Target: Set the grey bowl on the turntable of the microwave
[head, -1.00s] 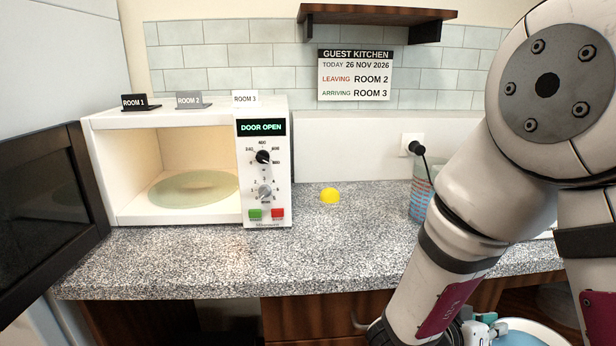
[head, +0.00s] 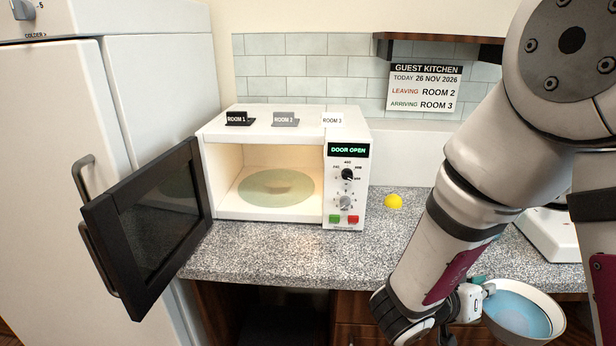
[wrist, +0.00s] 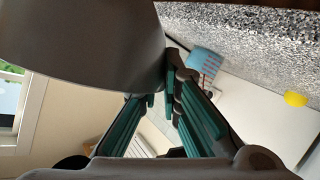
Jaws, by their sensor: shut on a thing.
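The grey bowl (head: 557,318) is at the lower right of the head view, with a bluish inside. My gripper (head: 482,289) is shut on its rim and holds it in front of the counter, off any surface. In the wrist view the bowl (wrist: 80,45) fills the upper left, and my gripper's fingers (wrist: 168,92) meet its edge. The microwave (head: 347,185) stands on the counter with its door (head: 150,225) swung wide open to the left. Its display reads DOOR OPEN. The pale green turntable (head: 276,188) inside is bare.
The granite counter (head: 270,255) is clear before the microwave. A yellow object (head: 393,201) lies to its right. Room tags stand on top of the microwave. A fridge (head: 165,80) stands at left behind the door. A shelf (head: 440,42) hangs above right.

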